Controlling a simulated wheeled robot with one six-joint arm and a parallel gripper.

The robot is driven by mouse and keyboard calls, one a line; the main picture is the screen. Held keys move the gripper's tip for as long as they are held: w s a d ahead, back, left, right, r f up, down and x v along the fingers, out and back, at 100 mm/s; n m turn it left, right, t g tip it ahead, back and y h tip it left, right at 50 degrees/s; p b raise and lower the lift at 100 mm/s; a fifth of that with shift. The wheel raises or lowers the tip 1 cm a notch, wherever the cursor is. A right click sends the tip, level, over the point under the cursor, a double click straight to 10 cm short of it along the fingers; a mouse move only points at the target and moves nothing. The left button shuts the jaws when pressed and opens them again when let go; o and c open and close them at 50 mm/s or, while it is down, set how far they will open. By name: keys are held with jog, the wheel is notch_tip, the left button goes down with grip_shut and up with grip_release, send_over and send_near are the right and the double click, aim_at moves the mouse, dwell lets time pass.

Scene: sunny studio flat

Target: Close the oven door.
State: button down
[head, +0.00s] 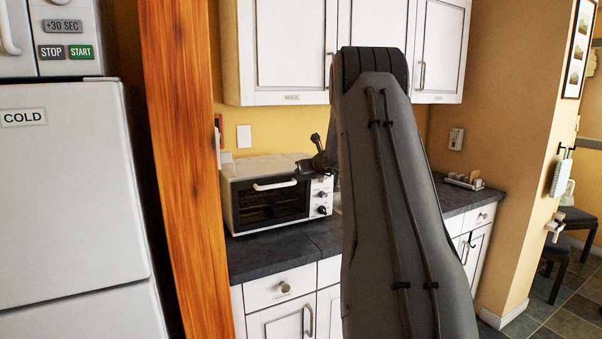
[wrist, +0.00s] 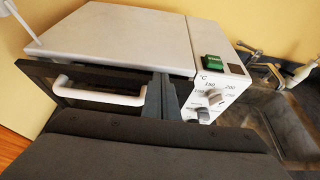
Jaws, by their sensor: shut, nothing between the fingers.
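The white toaster oven (head: 280,165) stands on the dark counter. Its dark glass door (head: 268,207) with a white bar handle (head: 275,185) stands upright at the oven front. I cannot tell whether it is fully flush. In the wrist view, the oven's white top (wrist: 120,40) shows from above, with the door's dark top edge (wrist: 100,71) and the handle (wrist: 95,91) below it. My gripper (head: 304,167) is shut and empty at the oven's upper front right. In the wrist view its fingers (wrist: 160,93) are by the handle's right end; contact is unclear.
The knob panel (wrist: 212,95) is right of the fingers. A wooden post (head: 180,160) and white fridge (head: 65,200) stand left. Wall cabinets (head: 285,50) hang above. Bare counter (head: 270,250) lies before the oven. A sink (wrist: 285,125) is at the right.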

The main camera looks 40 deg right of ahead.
jog(key=s+r+p, duration=0.3)
jog(key=r+p, duration=0.3)
jog(key=r, duration=0.3)
jog(key=s+a+f+g+b, duration=0.1)
jog(key=s+a+f+b, duration=0.2)
jog(key=s+a+b, duration=0.25)
jog(key=s+a+f+g+b, duration=0.1)
jog(key=s+a+f+b, duration=0.25)
jog(key=s+a, duration=0.3)
jog(key=w+r+p+x, duration=0.1)
jog(key=r+p+x, duration=0.1)
jog(key=x, duration=1.1)
jog(key=shift+w+a, duration=0.25)
jog(key=shift+w, duration=0.2)
jog(key=shift+r, duration=0.1)
